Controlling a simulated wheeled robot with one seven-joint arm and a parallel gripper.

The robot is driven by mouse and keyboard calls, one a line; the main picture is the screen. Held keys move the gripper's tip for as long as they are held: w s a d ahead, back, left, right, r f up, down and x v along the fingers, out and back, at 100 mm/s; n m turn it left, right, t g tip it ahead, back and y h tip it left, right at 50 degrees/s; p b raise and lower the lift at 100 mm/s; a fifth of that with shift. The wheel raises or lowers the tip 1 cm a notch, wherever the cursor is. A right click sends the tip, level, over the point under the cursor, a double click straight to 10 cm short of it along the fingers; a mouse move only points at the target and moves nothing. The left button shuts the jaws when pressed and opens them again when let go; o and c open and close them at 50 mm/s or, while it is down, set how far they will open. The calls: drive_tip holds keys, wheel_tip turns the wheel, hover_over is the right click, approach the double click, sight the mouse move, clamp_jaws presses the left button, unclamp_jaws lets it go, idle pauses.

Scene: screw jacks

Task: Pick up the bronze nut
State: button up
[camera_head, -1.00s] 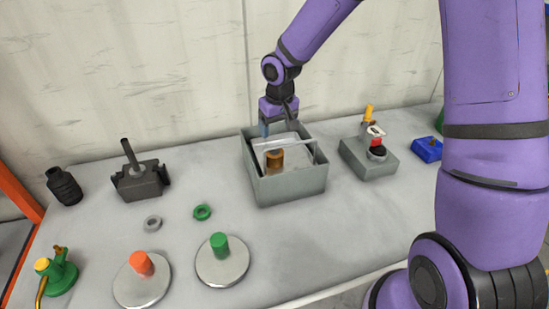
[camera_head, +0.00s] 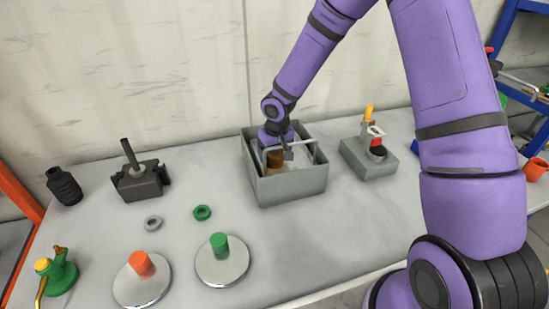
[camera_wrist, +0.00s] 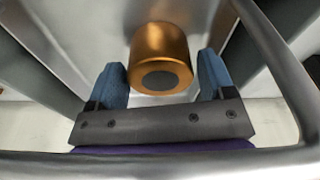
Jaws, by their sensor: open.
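The bronze nut (camera_head: 275,160) is a short copper-coloured cylinder inside the open grey box (camera_head: 292,188). In the wrist view the bronze nut (camera_wrist: 158,48) shows its round end with a dark hole. My gripper (camera_head: 282,154) is down inside the box, partly hidden by the wrist and the box's bar. In the wrist view my gripper (camera_wrist: 160,66) is open, with one blue finger on each side of the nut. Gaps show between the fingers and the nut, and I cannot tell how far the fingertips reach along it.
A grey bar (camera_wrist: 285,70) crosses the box close to my gripper. A grey stand with a red part (camera_head: 370,166) is right of the box. Green (camera_head: 202,212) and grey (camera_head: 153,222) rings and two round-based pegs (camera_head: 222,262) are left. The front middle of the table is clear.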

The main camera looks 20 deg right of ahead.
drive_tip(key=shift+w+f, duration=0.1)
drive_tip(key=shift+f, duration=0.45)
drive_tip(key=c, duration=1.3)
